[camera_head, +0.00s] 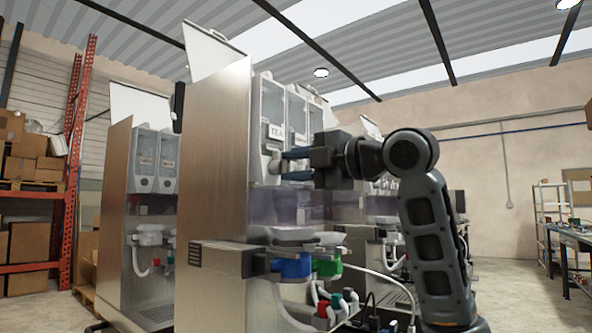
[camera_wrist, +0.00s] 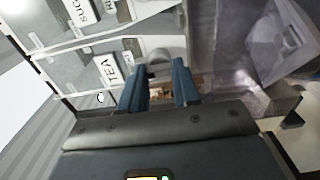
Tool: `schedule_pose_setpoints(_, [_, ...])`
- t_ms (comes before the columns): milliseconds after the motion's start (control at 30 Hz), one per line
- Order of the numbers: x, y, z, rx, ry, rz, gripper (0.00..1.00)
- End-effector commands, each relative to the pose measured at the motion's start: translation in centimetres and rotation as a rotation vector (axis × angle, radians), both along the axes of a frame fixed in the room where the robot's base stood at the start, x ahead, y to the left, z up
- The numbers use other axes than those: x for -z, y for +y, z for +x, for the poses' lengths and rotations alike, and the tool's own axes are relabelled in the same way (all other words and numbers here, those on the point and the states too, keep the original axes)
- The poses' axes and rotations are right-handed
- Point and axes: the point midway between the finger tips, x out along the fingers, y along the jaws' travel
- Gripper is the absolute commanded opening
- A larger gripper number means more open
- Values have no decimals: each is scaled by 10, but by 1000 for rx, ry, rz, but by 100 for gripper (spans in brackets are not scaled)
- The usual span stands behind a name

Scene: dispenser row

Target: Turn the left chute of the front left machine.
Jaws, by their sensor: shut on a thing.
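The nearest dispenser machine (camera_head: 222,150) stands in the middle of the head view, with clear canisters in its upper part. Its left canister (camera_head: 272,105) carries a TEA label, which also shows in the wrist view (camera_wrist: 108,75). The light grey chute (camera_head: 273,166) sits below that canister. My gripper (camera_head: 286,165) reaches in from the right at chute height, its two blue fingers one above the other. In the wrist view my gripper (camera_wrist: 158,80) has its fingers on both sides of the grey chute (camera_wrist: 158,56) and is shut on it. The fingers hide part of the chute.
A second canister (camera_head: 297,112) stands right beside the TEA one. Blue (camera_head: 292,267) and green (camera_head: 327,266) parts and white hoses lie low on the machine's front. Another machine (camera_head: 130,200) stands behind on the left. An orange rack (camera_head: 72,170) is at far left.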

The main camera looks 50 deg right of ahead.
Motion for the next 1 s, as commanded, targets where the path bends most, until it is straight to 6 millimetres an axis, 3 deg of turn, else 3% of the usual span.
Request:
schedule_pose_setpoints(433, [1, 0, 0, -1, 3, -9, 1])
schedule_pose_setpoints(467, [1, 0, 0, -1, 3, -9, 33])
schedule_pose_setpoints(500, [1, 0, 0, -1, 3, -9, 37])
schedule_pose_setpoints(700, [1, 0, 0, -1, 2, -8, 56])
schedule_pose_setpoints(1000, [1, 0, 0, -1, 3, -8, 57])
